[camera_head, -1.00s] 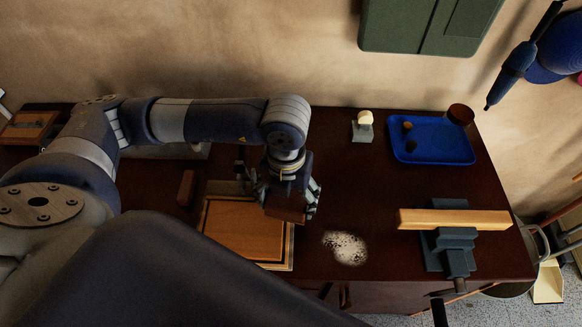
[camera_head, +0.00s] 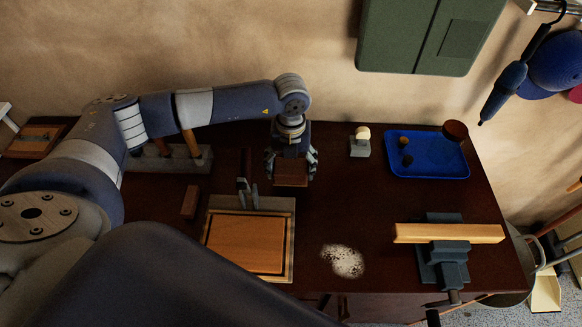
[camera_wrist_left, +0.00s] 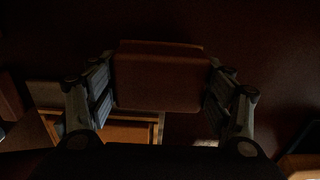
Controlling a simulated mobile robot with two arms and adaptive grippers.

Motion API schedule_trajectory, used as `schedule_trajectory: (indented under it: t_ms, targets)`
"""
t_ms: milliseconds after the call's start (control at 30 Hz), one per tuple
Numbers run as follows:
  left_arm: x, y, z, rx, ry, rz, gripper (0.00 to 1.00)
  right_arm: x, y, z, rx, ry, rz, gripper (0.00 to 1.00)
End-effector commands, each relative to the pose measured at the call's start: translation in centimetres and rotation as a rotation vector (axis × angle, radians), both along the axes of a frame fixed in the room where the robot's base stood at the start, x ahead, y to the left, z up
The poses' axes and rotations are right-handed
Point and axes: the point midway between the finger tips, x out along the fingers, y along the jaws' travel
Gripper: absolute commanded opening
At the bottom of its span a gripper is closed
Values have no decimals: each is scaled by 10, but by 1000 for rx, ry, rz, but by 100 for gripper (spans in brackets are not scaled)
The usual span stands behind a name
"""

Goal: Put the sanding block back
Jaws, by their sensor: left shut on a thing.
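The sanding block appears as a reddish-brown block (camera_head: 291,173) between the fingers of my left gripper (camera_head: 291,168). The gripper is shut on it, above the dark workbench, behind and right of a framed wooden panel (camera_head: 245,243). In the left wrist view the block (camera_wrist_left: 161,78) fills the space between the two fingers (camera_wrist_left: 160,95), and the panel (camera_wrist_left: 130,132) shows beneath it. I cannot tell how high the block is above the bench. My right gripper is not in view.
A small brown block (camera_head: 189,203) lies left of the panel. A blue tray (camera_head: 440,170) with small items is at the back right. A vise (camera_head: 443,262) holds a wooden bar (camera_head: 450,233). White powder (camera_head: 343,261) lies on the bench. A grey rack (camera_head: 170,162) stands behind.

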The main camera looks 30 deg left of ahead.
Motion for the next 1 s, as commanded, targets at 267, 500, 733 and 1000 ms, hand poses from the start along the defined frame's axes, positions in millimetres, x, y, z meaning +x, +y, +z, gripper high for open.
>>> schedule_trajectory:
  t_ms: [267, 500, 733, 1000]
  targets:
    - [12, 6, -9, 0, 5, 0, 51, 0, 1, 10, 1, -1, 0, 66]
    - [13, 6, -35, -1, 0, -1, 51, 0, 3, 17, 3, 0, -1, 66]
    - [13, 6, -37, -2, -1, -1, 51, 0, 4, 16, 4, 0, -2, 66]
    - [13, 6, -40, -1, 0, -1, 93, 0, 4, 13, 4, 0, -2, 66]
